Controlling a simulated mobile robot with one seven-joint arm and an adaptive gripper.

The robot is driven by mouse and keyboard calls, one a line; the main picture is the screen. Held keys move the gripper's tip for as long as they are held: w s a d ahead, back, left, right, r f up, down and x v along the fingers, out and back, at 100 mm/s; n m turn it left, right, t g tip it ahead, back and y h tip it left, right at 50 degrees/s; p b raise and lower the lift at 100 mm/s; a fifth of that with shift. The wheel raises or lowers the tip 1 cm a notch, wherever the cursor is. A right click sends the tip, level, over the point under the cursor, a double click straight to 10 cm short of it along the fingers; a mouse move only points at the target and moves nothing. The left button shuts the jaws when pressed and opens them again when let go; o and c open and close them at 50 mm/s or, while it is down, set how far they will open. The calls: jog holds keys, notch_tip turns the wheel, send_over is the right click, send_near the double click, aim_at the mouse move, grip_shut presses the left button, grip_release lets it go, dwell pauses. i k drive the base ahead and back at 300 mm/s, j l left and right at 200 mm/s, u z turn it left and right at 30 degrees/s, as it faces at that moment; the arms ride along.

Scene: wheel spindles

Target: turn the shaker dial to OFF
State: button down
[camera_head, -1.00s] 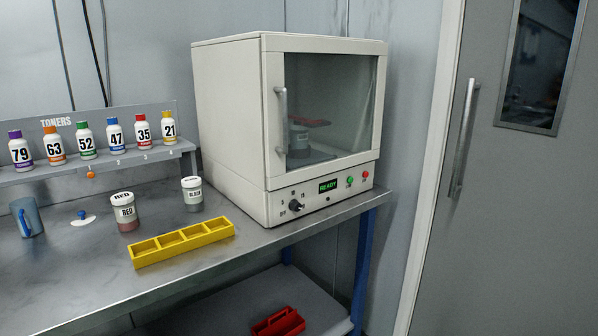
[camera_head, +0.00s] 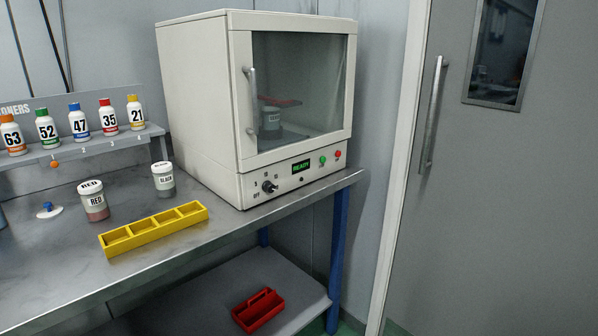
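The shaker (camera_head: 207,95) is a white cabinet with a glass door (camera_head: 300,90), standing at the right end of the metal bench. Its black dial (camera_head: 268,187) is at the left of the front panel, with small marks around it; OFF seems to be at the lower left. The dial's exact pointing is too small to tell. A green display (camera_head: 301,167) reads READY. Through the closed door a container (camera_head: 271,119) shows under a red part. My gripper is not in view.
A yellow divided tray (camera_head: 153,229), a RED jar (camera_head: 93,201) and a BLACK jar (camera_head: 163,180) stand on the bench (camera_head: 60,270) left of the shaker. Toner bottles line a back shelf (camera_head: 80,152). A red caddy (camera_head: 258,310) lies on the lower shelf. A grey door (camera_head: 500,200) is at right.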

aim_at(269, 188)
jog(key=i+z, duration=0.2)
jog(key=z, duration=0.3)
jog(key=i+z, duration=0.2)
jog(key=z, duration=0.3)
